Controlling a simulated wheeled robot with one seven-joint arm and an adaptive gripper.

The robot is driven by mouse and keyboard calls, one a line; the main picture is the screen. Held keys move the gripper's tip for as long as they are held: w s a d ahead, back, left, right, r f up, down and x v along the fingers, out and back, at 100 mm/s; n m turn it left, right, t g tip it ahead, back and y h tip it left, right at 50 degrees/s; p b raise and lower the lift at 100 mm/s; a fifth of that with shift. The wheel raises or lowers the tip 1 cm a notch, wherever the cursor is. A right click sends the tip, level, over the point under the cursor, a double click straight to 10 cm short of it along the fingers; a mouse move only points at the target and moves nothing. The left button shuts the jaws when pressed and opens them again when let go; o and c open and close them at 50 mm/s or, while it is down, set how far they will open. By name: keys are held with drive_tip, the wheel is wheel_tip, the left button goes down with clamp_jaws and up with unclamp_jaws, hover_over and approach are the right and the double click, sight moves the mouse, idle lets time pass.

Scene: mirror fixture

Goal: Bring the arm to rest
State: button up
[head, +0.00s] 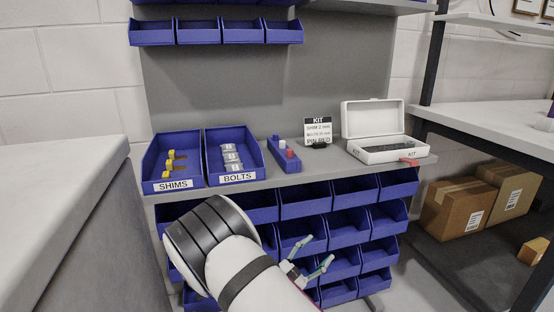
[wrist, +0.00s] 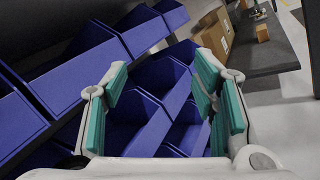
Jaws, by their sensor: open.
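My gripper (head: 308,268) is open and empty in the head view, low in front of the blue bins under the shelf. In the wrist view my gripper (wrist: 160,100) shows its two green-padded fingers spread apart, with blue bins behind the gap. My white and dark arm covers the lower middle of the head view and hides some of the bins. Whether the fingers touch any bin I cannot tell.
On the shelf (head: 300,178) stand a SHIMS bin (head: 172,185), a BOLTS bin (head: 236,177), a blue block with pegs (head: 285,157), a KIT card (head: 318,130) and an open white KIT box (head: 390,153). Cardboard boxes (head: 455,208) sit at right. A grey counter (head: 70,215) is at left.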

drive_tip(key=s+d+r+m+g+h, duration=0.2)
drive_tip(key=s+d+r+m+g, duration=0.6)
drive_tip(key=d+r, duration=0.25)
drive_tip(key=s+d+r+m+g+y, duration=0.2)
drive_tip(key=s+d+r+m+g, duration=0.15)
drive_tip(key=s, duration=0.25)
drive_tip(key=s+d+r+m+g+y, duration=0.2)
drive_tip(key=s+d+r+m+g, duration=0.15)
drive_tip(key=s+r, duration=0.2)
drive_tip(key=s+a+r+m+y, duration=0.1)
drive_tip(key=s+a+m+y, duration=0.2)
drive_tip(key=s, duration=0.5)
drive_tip(key=s+a+r+m+t+y, duration=0.1)
drive_tip(key=s+a+y, duration=0.3)
drive_tip(key=s, duration=0.5)
drive_tip(key=s+a+r+m+y, duration=0.1)
drive_tip(key=s+a+m+y, duration=0.1)
drive_tip(key=s+y, duration=0.45)
wheel_tip(320, 180, up, 31)
drive_tip(key=s+t+h+p, duration=0.1)
drive_tip(key=t+p, duration=0.3)
drive_tip(key=p, duration=2.6)
drive_tip(key=shift+s+d+r, duration=0.15)
drive_tip(key=shift+s+d, duration=0.1)
drive_tip(key=shift+s, duration=0.25)
